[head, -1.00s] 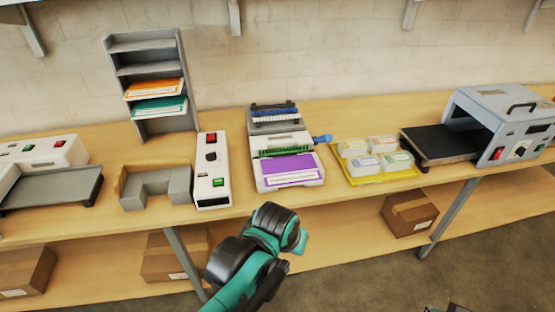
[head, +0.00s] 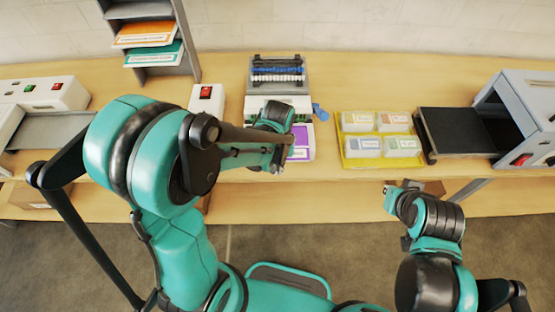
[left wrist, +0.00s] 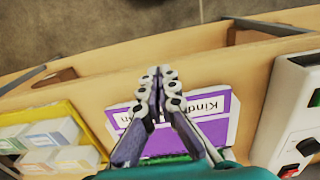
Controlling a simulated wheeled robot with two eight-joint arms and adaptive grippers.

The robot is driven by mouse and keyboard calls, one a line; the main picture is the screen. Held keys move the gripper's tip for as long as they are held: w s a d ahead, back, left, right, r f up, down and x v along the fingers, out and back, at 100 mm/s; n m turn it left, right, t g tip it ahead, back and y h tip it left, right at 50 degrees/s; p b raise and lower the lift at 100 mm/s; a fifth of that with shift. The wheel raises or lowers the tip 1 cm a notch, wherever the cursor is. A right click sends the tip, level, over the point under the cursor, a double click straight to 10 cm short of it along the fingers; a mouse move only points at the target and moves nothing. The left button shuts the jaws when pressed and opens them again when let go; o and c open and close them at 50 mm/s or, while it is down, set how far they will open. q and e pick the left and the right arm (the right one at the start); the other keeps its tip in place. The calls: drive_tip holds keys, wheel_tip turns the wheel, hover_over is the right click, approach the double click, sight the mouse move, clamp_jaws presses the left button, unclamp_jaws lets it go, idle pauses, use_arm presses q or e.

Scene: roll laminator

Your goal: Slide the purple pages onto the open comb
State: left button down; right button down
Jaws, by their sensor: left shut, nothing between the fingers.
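The purple pages (head: 302,151) lie flat at the front of the comb binding machine (head: 285,82), partly hidden behind my left gripper. In the left wrist view the purple pages (left wrist: 216,105), with a white label, lie below and beside the fingers. The green comb at the machine's middle is mostly covered by my arm. My left gripper (head: 283,152) is over the front of the machine; in the left wrist view its fingers (left wrist: 158,74) are shut together with nothing between them. Whether they touch the pages I cannot tell.
A yellow tray (head: 348,161) with several small boxes stands right of the machine. A laminator (head: 528,112) with a black plate stands farther right. A white device with a red switch (head: 206,98) is on the left. A shelf (head: 137,10) holds orange and teal pages.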

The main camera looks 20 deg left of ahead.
use_arm(q)
drive_tip(key=w+f, duration=0.2)
drive_tip(key=f, duration=0.1)
drive_tip(key=w+f, duration=0.1)
drive_tip(key=shift+a+f+b, duration=0.3)
drive_tip(key=shift+a+b, duration=0.1)
drive_tip(key=shift+w+a, duration=0.1)
drive_tip(key=shift+w, duration=0.35)
drive_tip(key=shift+w+a+b, duration=0.2)
drive_tip(key=shift+w, duration=0.5)
drive_tip(key=shift+w+a+b, duration=0.15)
drive_tip(key=shift+w+a, duration=0.05)
drive_tip(key=shift+w, duration=0.5)
drive_tip(key=shift+s, duration=0.2)
